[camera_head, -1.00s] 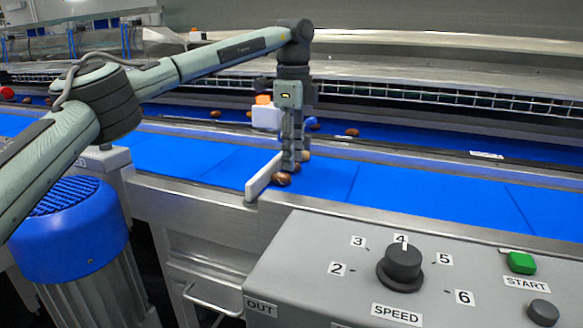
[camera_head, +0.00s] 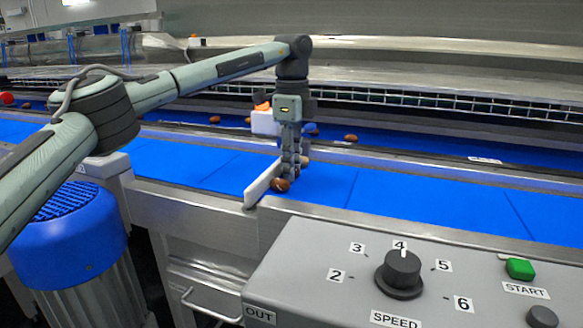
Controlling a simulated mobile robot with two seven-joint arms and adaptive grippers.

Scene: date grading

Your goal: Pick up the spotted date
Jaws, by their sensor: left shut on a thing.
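A brown date (camera_head: 281,185) lies on the blue belt (camera_head: 325,186) against the white bar (camera_head: 262,185), at the tips of my left gripper (camera_head: 289,175). My left gripper points straight down and is shut on this date, low over the belt. Its fingers hide part of the date, and spots on it are too small to make out. A lighter brown thing (camera_head: 305,160) shows just behind the fingers, partly hidden. My right gripper is not in view.
More dates lie on the rear belt, one (camera_head: 351,138) to the right and one (camera_head: 215,119) to the left. A grey control panel (camera_head: 330,245) with a speed knob (camera_head: 402,268) stands in front. The belt to the right is clear.

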